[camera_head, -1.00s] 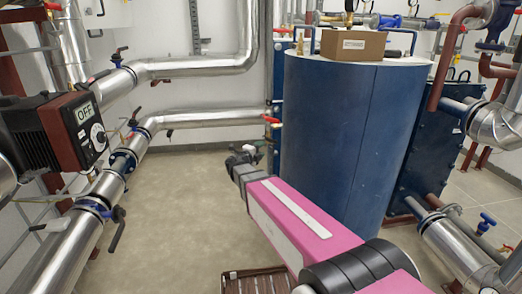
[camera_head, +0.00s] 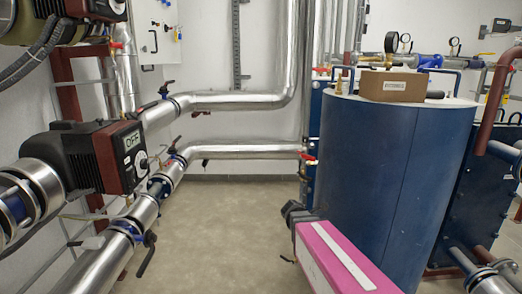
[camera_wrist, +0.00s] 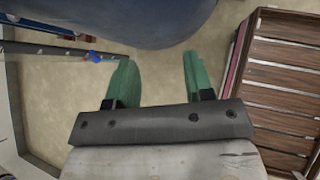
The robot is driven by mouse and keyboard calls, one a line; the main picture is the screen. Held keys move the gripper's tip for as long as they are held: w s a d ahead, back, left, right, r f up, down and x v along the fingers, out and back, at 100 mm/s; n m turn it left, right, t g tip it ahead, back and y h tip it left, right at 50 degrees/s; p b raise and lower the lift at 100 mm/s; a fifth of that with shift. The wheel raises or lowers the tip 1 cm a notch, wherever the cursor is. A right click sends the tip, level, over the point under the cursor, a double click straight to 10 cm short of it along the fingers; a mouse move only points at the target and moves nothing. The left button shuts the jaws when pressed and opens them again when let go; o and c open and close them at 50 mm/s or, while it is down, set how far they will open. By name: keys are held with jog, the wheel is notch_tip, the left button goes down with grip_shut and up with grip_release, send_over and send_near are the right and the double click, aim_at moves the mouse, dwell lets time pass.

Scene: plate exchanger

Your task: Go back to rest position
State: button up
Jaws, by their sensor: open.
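My gripper (camera_wrist: 157,82) shows in the wrist view with two green fingers spread apart. It is open and nothing is between the fingers. Bare floor and the lower edge of the blue tank lie beyond the fingertips. In the head view my pink arm reaches from the bottom edge, in front of the blue tank (camera_head: 375,165). The fingers cannot be made out in the head view.
A cardboard box (camera_head: 391,86) sits on the tank. A slatted wooden crate (camera_wrist: 285,75) is right of my gripper. The floor (camera_head: 230,225) in the middle is clear.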

jog(key=s+a+f+m+g+y, duration=0.2)
jog(key=s+m+y, duration=0.2)
jog(key=m, duration=0.6)
jog(key=s+a+f+m+g+y, duration=0.1)
jog(key=s+a+f+m+y, duration=0.1)
jog(key=s+m, duration=0.5)
jog(key=shift+s+f+m+g+y, duration=0.45)
jog(key=shift+m+y, duration=0.65)
jog(key=shift+m, duration=0.8)
jog(key=shift+w+f, duration=0.1)
jog(key=shift+w, duration=0.05)
